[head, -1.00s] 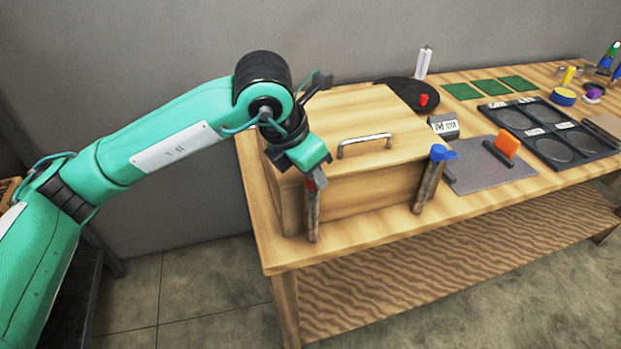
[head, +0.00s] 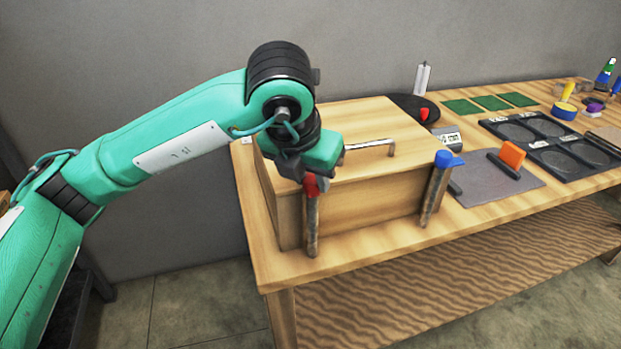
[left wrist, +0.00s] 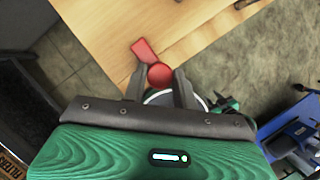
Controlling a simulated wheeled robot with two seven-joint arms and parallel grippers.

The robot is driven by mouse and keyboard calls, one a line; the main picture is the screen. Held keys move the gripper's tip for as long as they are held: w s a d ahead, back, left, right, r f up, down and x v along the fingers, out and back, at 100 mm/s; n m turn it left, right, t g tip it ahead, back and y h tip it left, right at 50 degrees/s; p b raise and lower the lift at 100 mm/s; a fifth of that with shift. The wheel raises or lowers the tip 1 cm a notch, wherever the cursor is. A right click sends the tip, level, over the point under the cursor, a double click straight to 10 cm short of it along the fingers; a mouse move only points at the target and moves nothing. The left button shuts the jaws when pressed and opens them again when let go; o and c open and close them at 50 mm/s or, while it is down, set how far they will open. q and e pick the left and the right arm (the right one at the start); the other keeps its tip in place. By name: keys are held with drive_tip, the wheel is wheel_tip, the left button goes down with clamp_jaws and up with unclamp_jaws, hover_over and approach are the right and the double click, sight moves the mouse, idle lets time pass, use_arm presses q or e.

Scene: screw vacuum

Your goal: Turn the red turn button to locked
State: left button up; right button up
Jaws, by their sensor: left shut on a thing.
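The red turn button (head: 311,187) sits on top of an upright post (head: 312,222) at the front left corner of a wooden box (head: 365,202). In the left wrist view the red button (left wrist: 160,75) shows a round knob with a flat tab pointing up and left, over the wood. My left gripper (left wrist: 158,82) points down from above and is shut on the round knob, one finger on each side. In the head view the gripper partly hides the button. My right gripper is not in view.
A blue turn button (head: 446,160) stands on a second post at the box's front right. A metal handle (head: 368,146) is on the lid. Floor is clear in front.

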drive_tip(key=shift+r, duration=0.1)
use_arm(q)
drive_tip(key=o, duration=1)
drive_tip(key=shift+c, duration=0.2)
drive_tip(key=v, duration=1.3)
drive_tip(key=shift+r, duration=0.4)
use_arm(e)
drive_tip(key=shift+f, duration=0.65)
use_arm(q)
drive_tip(key=shift+s+a, duration=0.1)
